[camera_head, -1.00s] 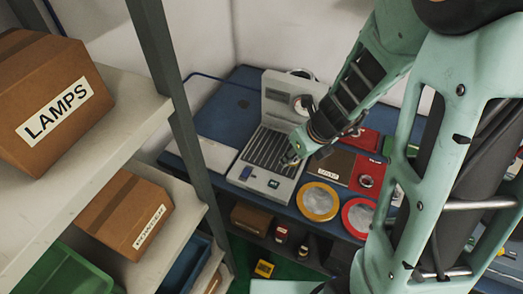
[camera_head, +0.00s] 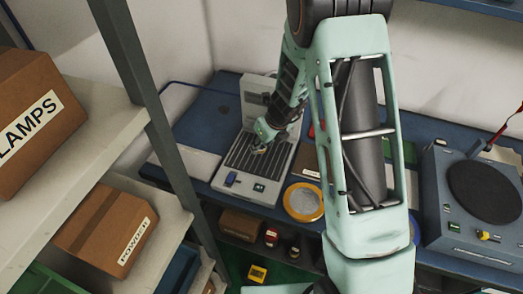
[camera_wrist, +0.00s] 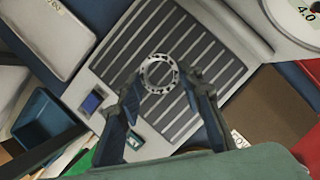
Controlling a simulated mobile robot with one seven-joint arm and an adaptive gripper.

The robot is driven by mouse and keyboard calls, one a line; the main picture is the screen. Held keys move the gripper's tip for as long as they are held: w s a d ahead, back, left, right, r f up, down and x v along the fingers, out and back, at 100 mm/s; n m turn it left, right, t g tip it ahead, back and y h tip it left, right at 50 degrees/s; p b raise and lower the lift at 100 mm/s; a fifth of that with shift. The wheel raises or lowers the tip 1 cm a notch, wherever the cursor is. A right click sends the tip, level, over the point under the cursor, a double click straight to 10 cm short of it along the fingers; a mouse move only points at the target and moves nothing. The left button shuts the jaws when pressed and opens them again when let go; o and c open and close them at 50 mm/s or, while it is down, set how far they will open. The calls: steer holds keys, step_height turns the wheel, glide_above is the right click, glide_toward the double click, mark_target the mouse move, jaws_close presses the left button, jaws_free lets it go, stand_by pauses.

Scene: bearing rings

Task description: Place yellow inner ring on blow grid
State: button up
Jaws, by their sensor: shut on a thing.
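The blow grid (camera_head: 237,161) is a grey unit with dark slats on the blue bench, with a raised back panel. My gripper (camera_head: 262,142) is over the middle of the slats. In the wrist view my gripper (camera_wrist: 160,80) is shut on a pale, holed ring (camera_wrist: 145,77), held between the fingertips above the slats (camera_wrist: 190,108). The ring looks silvery there; a small yellowish spot shows at the fingertips in the head view. I cannot tell whether the ring touches the slats.
A yellow-rimmed dish (camera_head: 304,218) lies right of the grid. My arm hides the bench beyond it. A blue machine with a black disc (camera_head: 485,190) stands at the right. Shelves with a LAMPS box (camera_head: 40,105) and other boxes flank the left. A pale flat panel (camera_head: 188,160) lies left of the grid.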

mark_target(262, 157)
steer(key=shift+w+f, duration=0.3)
steer(key=shift+w+f+b, duration=0.15)
steer(key=shift+f+b, duration=0.45)
steer(key=shift+f, duration=1.1)
steer(key=shift+f, duration=0.15)
steer(key=o, duration=1.2)
steer(key=shift+r, duration=0.5)
steer(key=p+v, duration=0.2)
steer(key=v, duration=0.9)
steer(key=shift+s+r+p, duration=0.15)
steer(key=shift+s+p, duration=0.05)
steer(key=shift+p, duration=0.2)
